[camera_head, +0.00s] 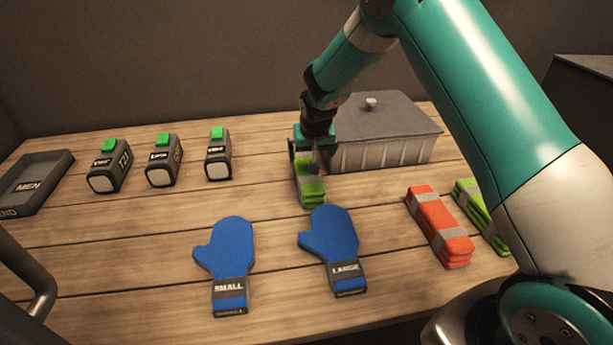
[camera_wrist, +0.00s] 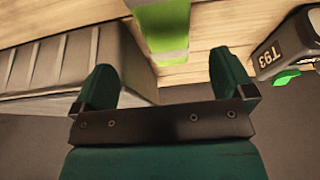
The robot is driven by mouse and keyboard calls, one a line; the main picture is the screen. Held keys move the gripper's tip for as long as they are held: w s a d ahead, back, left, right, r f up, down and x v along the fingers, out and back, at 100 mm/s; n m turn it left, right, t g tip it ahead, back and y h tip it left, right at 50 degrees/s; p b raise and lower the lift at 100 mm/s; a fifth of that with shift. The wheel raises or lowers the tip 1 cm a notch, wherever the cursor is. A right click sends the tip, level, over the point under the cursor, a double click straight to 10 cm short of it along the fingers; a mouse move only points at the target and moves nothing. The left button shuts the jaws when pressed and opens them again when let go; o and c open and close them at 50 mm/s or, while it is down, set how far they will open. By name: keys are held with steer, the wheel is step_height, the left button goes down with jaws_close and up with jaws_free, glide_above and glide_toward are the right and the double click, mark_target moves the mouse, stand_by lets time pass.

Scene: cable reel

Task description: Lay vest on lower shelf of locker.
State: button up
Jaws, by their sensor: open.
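A folded green vest (camera_head: 311,192) with a grey band lies on the wooden table, left of the lidded grey box. My gripper (camera_head: 306,155) is at its far end, pointing down, and hides part of it. In the wrist view the green vest (camera_wrist: 166,22) shows between and beyond the two spread fingers, and the gap between them looks empty. I cannot tell how high the fingers are above the vest. A folded orange vest (camera_head: 438,225) and another green vest (camera_head: 478,212) lie at the right, the latter partly behind my arm. I see no locker shelf that I can identify.
The lidded grey box (camera_head: 385,148) stands close right of my gripper. Several dark blocks with green tops, one being this block (camera_head: 163,168), stand left. Two blue mitts (camera_head: 228,258) (camera_head: 330,240) lie in front. A dark tray (camera_head: 36,178) is far left.

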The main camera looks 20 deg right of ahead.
mark_target(307, 166)
steer(key=x, duration=0.3)
steer(key=shift+w+f, duration=0.1)
steer(key=shift+f, duration=0.1)
steer(key=shift+a+b+x, duration=0.15)
steer(key=shift+b+x, duration=0.1)
steer(key=shift+x, duration=1.1)
steer(key=shift+a+b+x, duration=0.2)
steer(key=shift+b+x, duration=0.05)
steer(key=shift+x, duration=1.1)
steer(key=c, duration=1.2)
steer(key=shift+r, duration=0.15)
